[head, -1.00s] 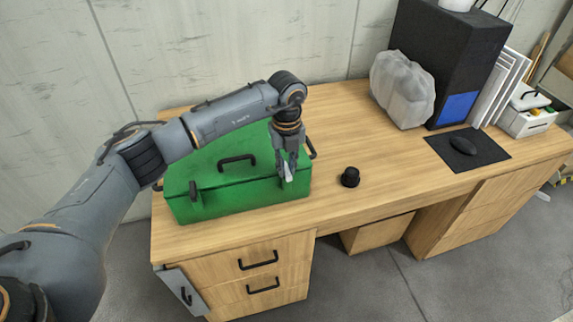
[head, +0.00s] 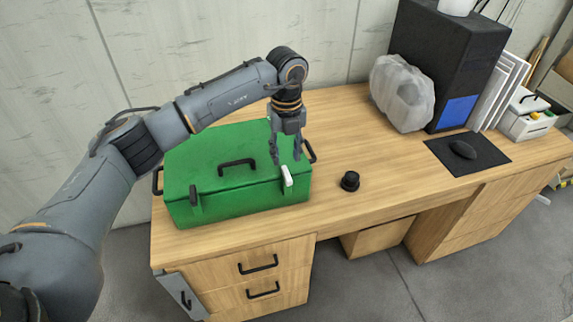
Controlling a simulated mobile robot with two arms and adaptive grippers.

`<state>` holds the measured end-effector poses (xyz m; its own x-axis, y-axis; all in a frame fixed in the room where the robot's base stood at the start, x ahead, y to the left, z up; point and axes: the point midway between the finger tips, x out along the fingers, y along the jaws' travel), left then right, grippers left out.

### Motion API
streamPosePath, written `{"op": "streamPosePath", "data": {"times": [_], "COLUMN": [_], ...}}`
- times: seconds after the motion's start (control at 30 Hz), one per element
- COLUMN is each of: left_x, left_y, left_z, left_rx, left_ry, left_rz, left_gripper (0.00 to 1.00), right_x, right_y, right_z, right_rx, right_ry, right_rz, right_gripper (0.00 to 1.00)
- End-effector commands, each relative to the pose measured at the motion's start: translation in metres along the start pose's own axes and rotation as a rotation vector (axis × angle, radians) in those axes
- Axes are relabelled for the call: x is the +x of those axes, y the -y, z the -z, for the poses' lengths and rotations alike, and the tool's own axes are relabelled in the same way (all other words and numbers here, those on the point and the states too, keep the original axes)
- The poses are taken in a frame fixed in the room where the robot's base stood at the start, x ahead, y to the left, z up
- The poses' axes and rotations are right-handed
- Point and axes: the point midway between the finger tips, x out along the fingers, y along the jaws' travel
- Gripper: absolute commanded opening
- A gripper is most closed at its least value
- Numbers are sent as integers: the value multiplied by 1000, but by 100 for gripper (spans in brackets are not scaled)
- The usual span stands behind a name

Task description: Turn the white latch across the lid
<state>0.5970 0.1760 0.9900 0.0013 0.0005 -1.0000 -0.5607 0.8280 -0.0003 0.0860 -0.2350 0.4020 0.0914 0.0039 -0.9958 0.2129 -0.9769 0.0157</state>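The green box (head: 240,198) stands on the left part of the desk with its lid down. The white latch (head: 287,176) is at the right of the box's front edge and stands close to upright, leaning slightly. My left gripper (head: 286,162) points down just above and behind the white latch. Its fingers are apart with nothing between them. Whether a finger touches the latch I cannot tell. My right gripper is not in view.
A black knob (head: 350,181) stands on the desk (head: 385,165) right of the box. Farther right are a cloudy plastic bag (head: 402,92), a dark computer tower (head: 450,60), and a mouse (head: 463,149) on a black mat (head: 485,158). The desk's middle is mostly clear.

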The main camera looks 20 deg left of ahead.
Motion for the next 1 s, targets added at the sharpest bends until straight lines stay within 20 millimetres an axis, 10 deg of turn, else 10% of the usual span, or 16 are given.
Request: {"op": "streamPosePath", "data": {"times": [0.4, 1.0], "left_x": [-60, -49], "left_y": [0, 16], "left_z": [0, 16], "left_rx": [1, 50], "left_ry": [1, -41], "left_rz": [1, 61], "left_gripper": [38, 38], "right_x": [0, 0], "right_y": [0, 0], "right_z": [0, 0], "right_rx": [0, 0], "right_ry": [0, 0], "right_rz": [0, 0], "right_gripper": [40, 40]}}
